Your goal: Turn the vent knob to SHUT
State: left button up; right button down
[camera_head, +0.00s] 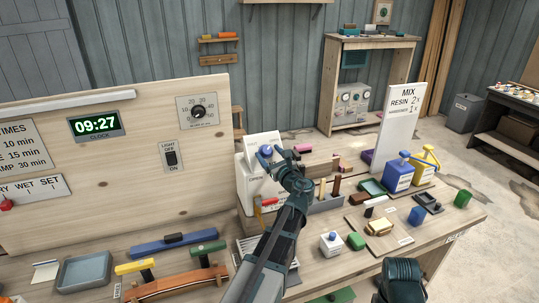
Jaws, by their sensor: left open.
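A blue round knob (265,150) sits on the front of a white box (255,183) at the middle of the bench; its label is too small to read, so I cannot tell for sure that it is the vent knob. My left gripper (281,157) is open, at the right of the blue knob and very close to it. I cannot tell whether it touches. The gripper and its arm hide part of the box's right side. A black dial (198,113) with numbers up to 30 is on the upright wooden panel.
The wooden panel (140,180) carries a clock (95,124) and a light switch (171,156). Right of my arm, the bench holds a grey tool holder (326,203), a blue container (398,175), a yellow one (424,168) and small blocks. A blue clamp (175,242) lies at front left.

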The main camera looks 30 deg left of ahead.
pick_arm(q)
jog(key=shift+c, duration=0.3)
grip_shut()
